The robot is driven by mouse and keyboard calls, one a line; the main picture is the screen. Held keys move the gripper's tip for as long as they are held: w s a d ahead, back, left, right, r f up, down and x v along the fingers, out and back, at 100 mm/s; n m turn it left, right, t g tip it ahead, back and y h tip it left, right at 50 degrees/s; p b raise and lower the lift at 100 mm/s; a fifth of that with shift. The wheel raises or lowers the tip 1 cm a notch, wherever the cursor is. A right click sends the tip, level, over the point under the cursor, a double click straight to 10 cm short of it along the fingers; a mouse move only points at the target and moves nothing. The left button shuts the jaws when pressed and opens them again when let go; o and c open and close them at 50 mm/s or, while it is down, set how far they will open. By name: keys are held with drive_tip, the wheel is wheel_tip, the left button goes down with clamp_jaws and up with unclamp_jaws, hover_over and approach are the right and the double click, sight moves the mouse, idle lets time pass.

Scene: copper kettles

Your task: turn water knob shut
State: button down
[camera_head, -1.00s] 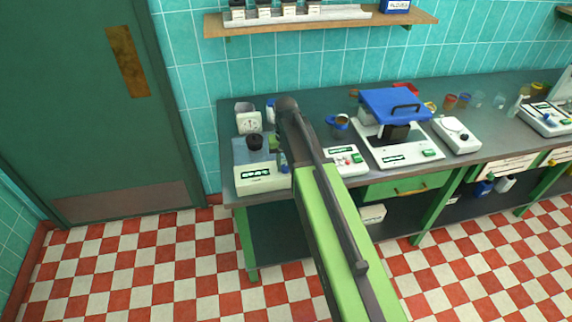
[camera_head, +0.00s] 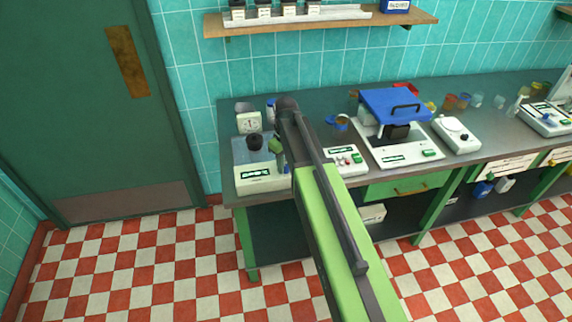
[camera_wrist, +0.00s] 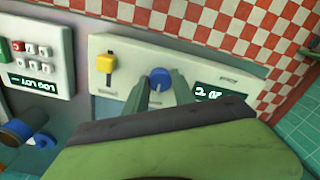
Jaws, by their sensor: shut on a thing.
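A blue knob (camera_wrist: 160,76) sits on the white front panel of a device (camera_wrist: 118,58), and I take it to be the water knob. My gripper (camera_wrist: 160,88) is shut on it, with one green finger on each side in the wrist view. A white pointer line shows on the knob's face. In the head view the same white device (camera_head: 262,178) stands at the left end of the bench.
A yellow slider (camera_wrist: 105,63) and a green display (camera_wrist: 218,93) flank the knob on the panel. A device with red and white buttons (camera_wrist: 37,62) stands beside it. A white clock-faced device (camera_head: 249,122) is behind. The tiled floor in front is clear.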

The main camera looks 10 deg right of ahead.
idle(0.3)
drive_tip(key=c, duration=1.1)
unclamp_jaws()
drive_tip(key=shift+o, duration=0.2)
drive_tip(key=shift+r, duration=0.15)
wheel_tip(320, 180, up, 17)
drive_tip(key=p, duration=1.7)
drive_tip(key=b, duration=0.4)
hover_over(286, 168)
wheel_tip(286, 168, down, 5)
drive_tip(key=s+f+m+b, duration=0.5)
drive_tip(key=s+f+b, duration=0.4)
drive_tip(key=s, duration=0.5)
drive_tip(key=shift+s+f+m+b, duration=0.15)
drive_tip(key=shift+f+m+b, duration=0.2)
drive_tip(key=shift+b, duration=0.35)
